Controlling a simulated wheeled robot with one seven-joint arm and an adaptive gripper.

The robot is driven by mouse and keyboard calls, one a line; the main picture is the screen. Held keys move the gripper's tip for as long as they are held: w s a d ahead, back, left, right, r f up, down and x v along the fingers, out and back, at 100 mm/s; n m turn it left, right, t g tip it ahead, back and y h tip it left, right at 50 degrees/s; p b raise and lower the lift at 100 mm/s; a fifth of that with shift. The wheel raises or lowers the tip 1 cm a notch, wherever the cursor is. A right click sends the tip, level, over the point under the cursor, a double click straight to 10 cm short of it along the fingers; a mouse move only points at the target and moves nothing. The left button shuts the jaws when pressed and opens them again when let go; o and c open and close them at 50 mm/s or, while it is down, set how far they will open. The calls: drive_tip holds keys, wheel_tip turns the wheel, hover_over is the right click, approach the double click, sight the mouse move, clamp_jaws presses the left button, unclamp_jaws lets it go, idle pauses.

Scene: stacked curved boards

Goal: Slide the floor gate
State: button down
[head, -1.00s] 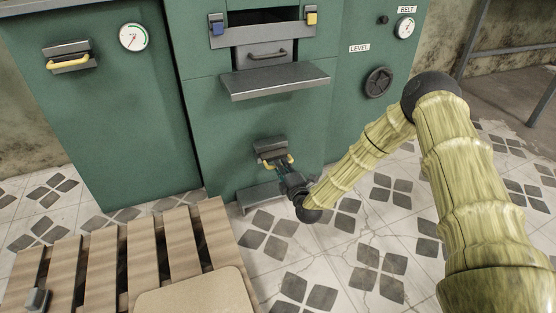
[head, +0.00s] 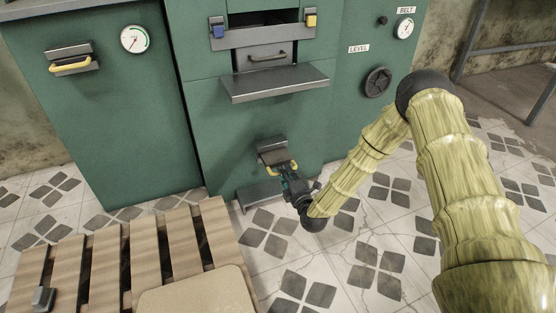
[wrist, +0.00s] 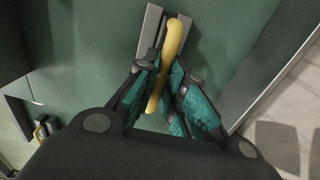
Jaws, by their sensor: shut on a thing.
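The floor gate is a low dark grey metal block (head: 272,150) with a yellow handle (head: 293,168), on the lower front of the green machine. In the wrist view the yellow handle (wrist: 171,48) runs lengthwise between the finger pads, with the grey metal (wrist: 150,32) behind it. My gripper (head: 286,176) is shut on the handle; in the wrist view its teal-padded fingers (wrist: 162,78) close around it from both sides. In the head view the gripper hides part of the handle.
A small grey ledge (head: 258,194) sticks out below the gate near the tiled floor. A larger metal shelf (head: 275,82) juts out above. A slatted wooden pallet (head: 104,258) with a tan board (head: 200,295) lies at the front left. Tiled floor (head: 345,250) is open to the right.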

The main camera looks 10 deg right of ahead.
drive_tip(key=shift+s, duration=0.2)
drive_tip(key=c, duration=1.5)
unclamp_jaws()
drive_tip(key=s+p, duration=0.2)
drive_tip(key=s, duration=0.1)
drive_tip(key=s+d+p, duration=0.1)
drive_tip(key=s+p, duration=0.1)
drive_tip(key=s, duration=0.1)
drive_tip(key=shift+s+d, duration=0.2)
drive_tip(key=shift+s, duration=0.2)
